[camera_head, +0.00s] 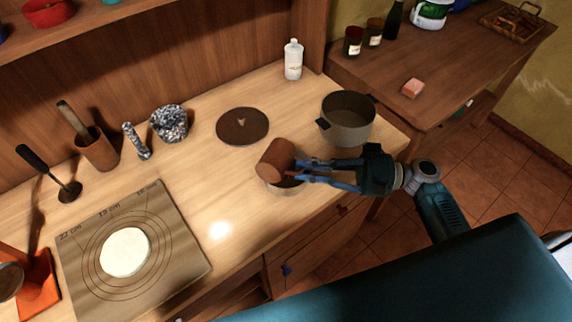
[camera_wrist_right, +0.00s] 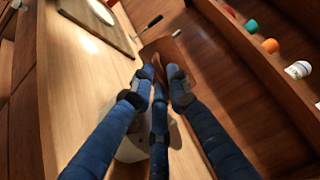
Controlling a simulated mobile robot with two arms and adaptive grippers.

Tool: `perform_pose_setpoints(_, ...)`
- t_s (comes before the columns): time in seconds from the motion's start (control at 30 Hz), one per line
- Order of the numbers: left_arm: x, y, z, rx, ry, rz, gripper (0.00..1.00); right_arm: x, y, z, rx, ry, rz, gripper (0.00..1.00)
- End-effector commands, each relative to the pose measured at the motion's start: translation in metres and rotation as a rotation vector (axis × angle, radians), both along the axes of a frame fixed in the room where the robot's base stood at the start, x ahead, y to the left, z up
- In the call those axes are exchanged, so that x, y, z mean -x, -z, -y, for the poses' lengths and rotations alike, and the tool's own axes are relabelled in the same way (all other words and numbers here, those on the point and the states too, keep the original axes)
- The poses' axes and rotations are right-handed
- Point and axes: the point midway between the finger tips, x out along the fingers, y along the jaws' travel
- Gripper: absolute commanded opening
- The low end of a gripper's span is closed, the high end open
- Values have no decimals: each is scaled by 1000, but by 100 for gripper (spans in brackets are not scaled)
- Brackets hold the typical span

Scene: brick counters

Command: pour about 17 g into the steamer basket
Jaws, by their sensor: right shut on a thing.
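A brown cylindrical cup (camera_head: 276,160) is tilted on its side, held by my right gripper (camera_head: 297,171), whose blue fingers are shut on it. The cup also shows between the fingers in the wrist view (camera_wrist_right: 170,48). A round container (camera_head: 288,185) sits on the counter directly under the cup, mostly hidden by the cup and fingers; it may be the steamer basket, but I cannot tell. Its pale side shows in the wrist view (camera_wrist_right: 132,147). No falling stream is visible, and the cup's contents are hidden. My left gripper is not in view.
A grey two-handled pot (camera_head: 348,121) stands right of the cup, and a dark round lid (camera_head: 242,126) lies behind. A mat (camera_head: 185,255) with a white disc (camera_head: 125,252) is at left. A white bottle (camera_head: 293,59) stands at the back. Counter left of the cup is clear.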

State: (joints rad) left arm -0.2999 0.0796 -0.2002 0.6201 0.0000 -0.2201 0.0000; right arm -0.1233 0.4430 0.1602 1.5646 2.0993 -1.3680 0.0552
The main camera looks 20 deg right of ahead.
Motion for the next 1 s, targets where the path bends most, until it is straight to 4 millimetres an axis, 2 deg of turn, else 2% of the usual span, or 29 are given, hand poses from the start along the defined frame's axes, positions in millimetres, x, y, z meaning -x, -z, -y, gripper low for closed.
perform_pose_setpoints(0.43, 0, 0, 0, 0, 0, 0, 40, -1, -1, 0, -16, 0, -14, 0)
perform_pose_setpoints(0.57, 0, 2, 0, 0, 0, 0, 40, 8, 8, -6, 202, -5, 225, 0)
perform_pose_setpoints(0.6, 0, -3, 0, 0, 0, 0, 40, 13, 8, -11, 245, -3, 272, 0)
perform_pose_setpoints(0.9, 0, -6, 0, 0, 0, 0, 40, 20, 12, -18, 305, 1, 339, 0)
perform_pose_setpoints(1.0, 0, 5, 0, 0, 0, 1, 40, 22, 21, -20, 378, -1, 422, 0)
